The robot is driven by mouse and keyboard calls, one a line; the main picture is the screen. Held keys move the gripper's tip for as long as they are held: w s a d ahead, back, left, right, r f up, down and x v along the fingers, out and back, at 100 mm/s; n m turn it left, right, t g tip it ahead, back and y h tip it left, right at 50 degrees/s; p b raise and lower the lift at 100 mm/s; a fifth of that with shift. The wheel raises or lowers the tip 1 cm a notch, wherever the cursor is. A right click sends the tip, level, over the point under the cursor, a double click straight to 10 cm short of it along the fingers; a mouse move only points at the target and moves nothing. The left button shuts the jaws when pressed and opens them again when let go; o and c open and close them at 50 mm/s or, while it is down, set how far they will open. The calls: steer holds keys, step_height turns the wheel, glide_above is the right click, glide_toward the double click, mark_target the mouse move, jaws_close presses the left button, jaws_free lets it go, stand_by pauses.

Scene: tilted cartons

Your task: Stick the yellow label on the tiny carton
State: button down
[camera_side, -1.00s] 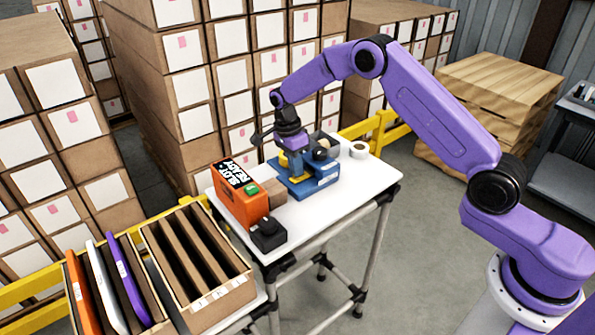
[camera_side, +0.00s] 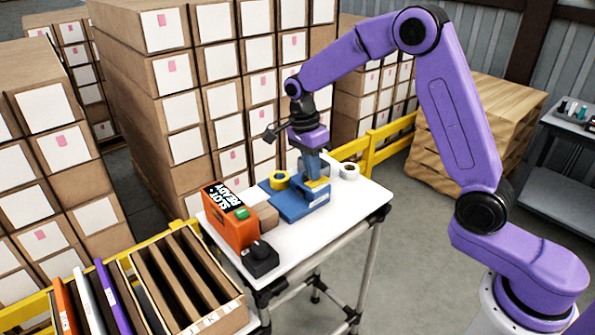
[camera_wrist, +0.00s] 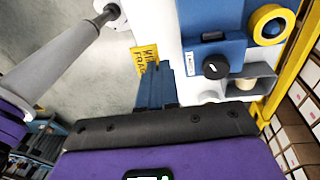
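My gripper (camera_side: 316,181) points down over the right end of the blue label dispenser (camera_side: 290,206). In the wrist view its blue fingers (camera_wrist: 154,72) are close together on the yellow label (camera_wrist: 145,57), which sticks out past the tips with black print on it. A yellow patch also shows at the fingertips in the side view. A small brown carton (camera_side: 267,216) with a pale top stands on the white table, left of the dispenser and beside the orange box. It is apart from my gripper, and I cannot make it out in the wrist view.
An orange box reading "SLOT READY" (camera_side: 228,217) and a black knob box (camera_side: 260,259) stand at the table's left. A yellow roll (camera_side: 279,180) and a white roll (camera_side: 349,171) are near the back. A slotted rack (camera_side: 222,312) is at lower left. The table's front right (camera_side: 340,218) is clear.

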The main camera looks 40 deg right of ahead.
steer(key=s+r, duration=0.2)
steer(key=s, duration=0.3)
steer(key=n+t, duration=0.1)
steer(key=t, duration=0.1)
glide_above(260, 206)
step_height(260, 206, down, 3)
steer(key=shift+a+f, duration=0.25)
steer(key=shift+f, duration=0.05)
steer(key=shift+s+f, duration=0.1)
steer(key=shift+f, duration=2.95)
steer(key=shift+f, duration=0.25)
steer(key=c, duration=1.3)
jaws_free()
